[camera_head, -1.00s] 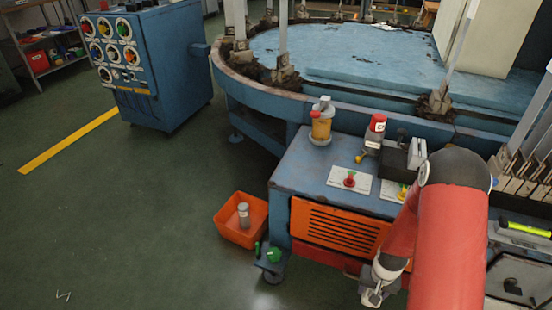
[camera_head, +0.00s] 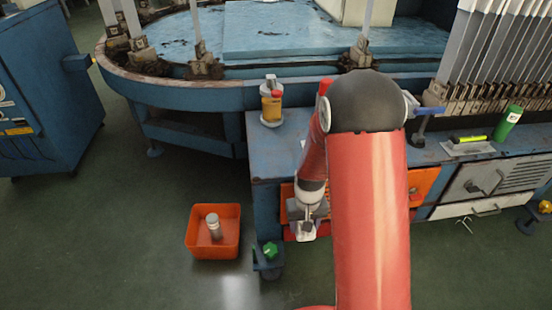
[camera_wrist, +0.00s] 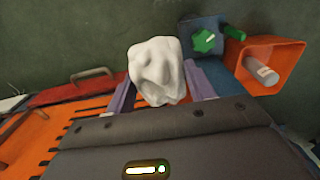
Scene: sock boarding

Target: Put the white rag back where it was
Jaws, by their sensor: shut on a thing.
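The white rag (camera_wrist: 157,72) is a crumpled lump between the two purple-grey fingers of my gripper (camera_wrist: 160,92) in the wrist view. My gripper is shut on it and holds it clear of the floor. In the head view my gripper (camera_head: 303,228) hangs in front of the blue bench's orange front panel, and a small white bit of the rag (camera_head: 306,236) shows at its tip. My red arm hides much of the bench top and its front.
An orange bin (camera_head: 191,242) with a grey cylinder (camera_head: 214,227) stands on the floor at the left. A green knob (camera_head: 270,250) sits at the bench foot. A yellow bottle (camera_head: 271,104) stands on the blue bench (camera_head: 275,150). A green bottle (camera_head: 508,123) stands at the right.

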